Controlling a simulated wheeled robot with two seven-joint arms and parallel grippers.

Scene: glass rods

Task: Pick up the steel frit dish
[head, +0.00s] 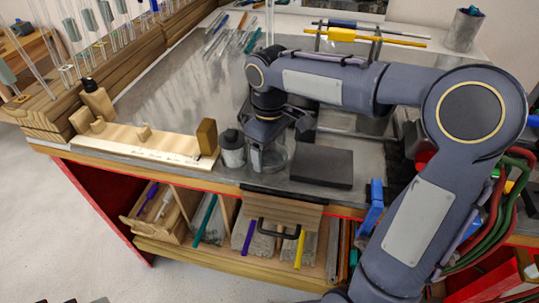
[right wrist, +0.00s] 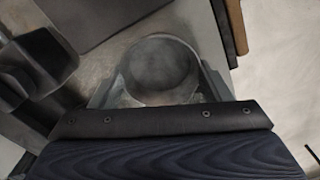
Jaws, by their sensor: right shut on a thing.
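The steel frit dish (right wrist: 162,65) is a round grey dish in the right wrist view. It sits between the two fingers of my right gripper (right wrist: 160,80), which are closed on its sides. In the head view my right gripper (head: 268,157) points down near the front edge of the bench, around the dish. The gripper partly hides the dish there, and I cannot tell whether the dish touches the bench top. My left gripper is not in view.
A dark flat block (head: 321,167) lies just right of the gripper. A grey jar (head: 232,150) stands close on its left, beside a wooden rack (head: 140,146). Glass rods (head: 228,40) lie at the back.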

